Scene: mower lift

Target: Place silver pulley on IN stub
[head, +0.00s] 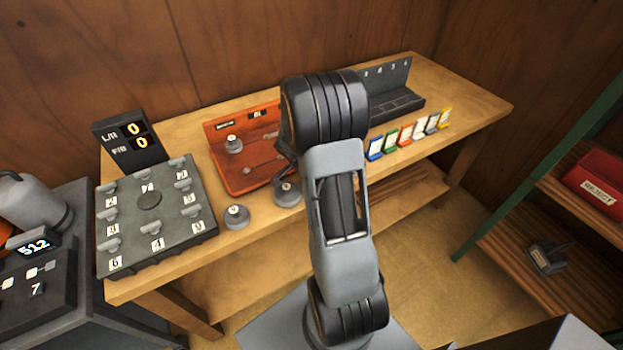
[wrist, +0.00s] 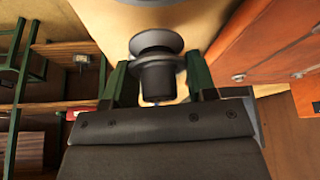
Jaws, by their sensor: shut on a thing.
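My gripper (wrist: 158,80) is shut on a grey pulley (wrist: 157,47) with a wide silvery flange and a darker hub, held between the two green fingers in the wrist view. In the head view my arm hides most of the gripper. A round grey pulley (head: 287,192) shows just below the wrist, in front of the orange board; whether it is the held one I cannot tell. The tilted orange board (head: 230,181) carries small labels, too small to read surely. A grey round part (head: 233,144) sits at its upper left; the other stubs are partly hidden.
Another grey pulley (head: 237,216) stands on the wooden bench (head: 186,118) near its front edge. A numbered grey block (head: 128,224) and a black display (head: 128,143) reading 0 and 0 stand left. Several coloured cards (head: 405,136) stand right. A red bin (head: 598,184) is on the shelf.

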